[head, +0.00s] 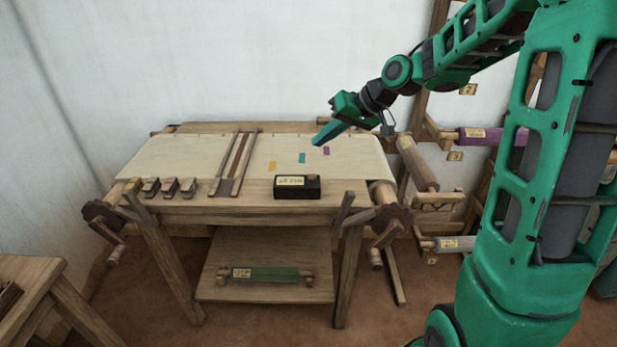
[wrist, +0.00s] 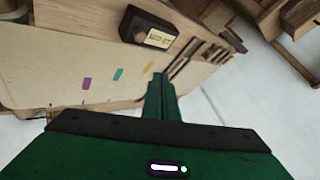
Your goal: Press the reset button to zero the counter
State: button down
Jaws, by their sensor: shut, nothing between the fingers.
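My gripper (head: 318,141) is green, shut and empty, held in the air above the right part of the cloth, behind the counter. In the wrist view its fingertips (wrist: 160,80) are together, apart from the counter.
The loom's pale cloth (head: 200,155) carries yellow, teal and purple marks. Wooden pedals or levers (head: 168,187) stand at the front left, and a wooden batten (head: 236,160) crosses the cloth. A rack with rolls (head: 420,165) stands at the right.

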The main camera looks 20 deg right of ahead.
aim_at(316, 177)
jog(key=shift+w+a+r+y, duration=0.2)
jog(key=shift+w+a+y, duration=0.1)
jog(key=shift+w+a, duration=0.35)
jog(key=shift+f, duration=4.4)
jog(key=shift+f, duration=0.1)
jog(key=shift+s+f, duration=0.15)
jog(key=shift+f, duration=0.1)
